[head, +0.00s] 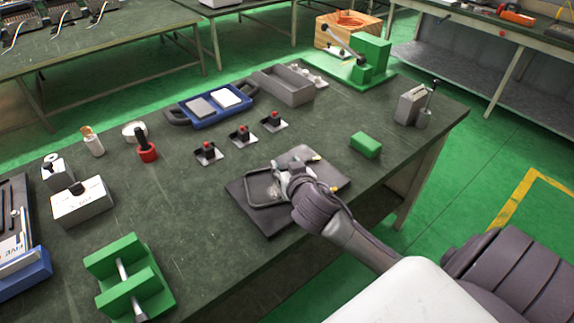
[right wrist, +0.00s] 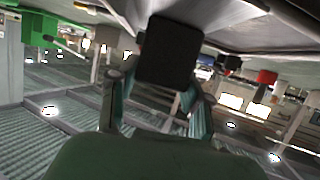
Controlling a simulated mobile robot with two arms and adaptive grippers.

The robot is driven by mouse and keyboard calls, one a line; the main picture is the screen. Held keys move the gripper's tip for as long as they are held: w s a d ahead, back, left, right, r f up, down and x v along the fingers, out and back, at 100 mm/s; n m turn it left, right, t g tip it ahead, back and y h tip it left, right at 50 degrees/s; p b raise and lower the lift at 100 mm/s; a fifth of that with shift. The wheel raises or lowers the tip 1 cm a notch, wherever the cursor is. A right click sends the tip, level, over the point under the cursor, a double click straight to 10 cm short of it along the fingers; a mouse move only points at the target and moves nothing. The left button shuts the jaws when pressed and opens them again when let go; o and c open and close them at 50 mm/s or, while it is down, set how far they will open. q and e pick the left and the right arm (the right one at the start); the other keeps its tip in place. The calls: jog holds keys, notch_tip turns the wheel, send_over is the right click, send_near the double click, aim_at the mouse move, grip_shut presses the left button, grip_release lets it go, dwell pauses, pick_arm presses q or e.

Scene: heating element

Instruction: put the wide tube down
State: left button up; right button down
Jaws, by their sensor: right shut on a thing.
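The wide tube (head: 264,205), a thin grey tube bent into a loop, is at the dark flat plate (head: 242,201) near the table's front edge. My right gripper (head: 281,176) is shut on the tube, over the middle of the plate, and its wrist hides part of the loop. I cannot tell whether the tube touches the plate. In the right wrist view the fingers (right wrist: 155,105) show beside a dark block (right wrist: 170,52), and the tube cannot be made out. My left gripper is not in view.
A blue tray (head: 212,105) and a grey bin (head: 285,85) are further back. Bare tabletop lies left of the plate.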

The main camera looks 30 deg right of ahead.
jog(key=c, duration=0.5)
grip_release()
